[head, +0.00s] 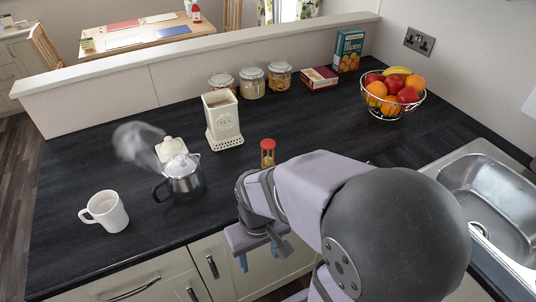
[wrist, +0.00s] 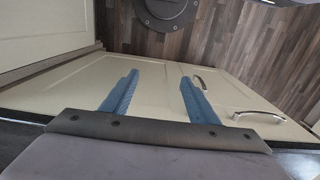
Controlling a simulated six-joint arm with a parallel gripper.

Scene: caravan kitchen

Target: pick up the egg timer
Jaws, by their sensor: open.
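The egg timer (head: 267,153) is a small upright hourglass with a red-brown frame, standing on the dark worktop (head: 330,143) in the head view. My gripper (head: 260,262) hangs low at the worktop's front edge, nearer the camera than the egg timer and apart from it. In the wrist view my gripper (wrist: 159,95) shows its two blue fingers spread, with nothing between them. The egg timer is not in the wrist view, which shows cupboard fronts and floor.
Behind are jars (head: 252,83), boxes (head: 319,78) and a fruit bowl (head: 394,98). A sink (head: 490,195) lies right. Worktop around the egg timer is mostly clear.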

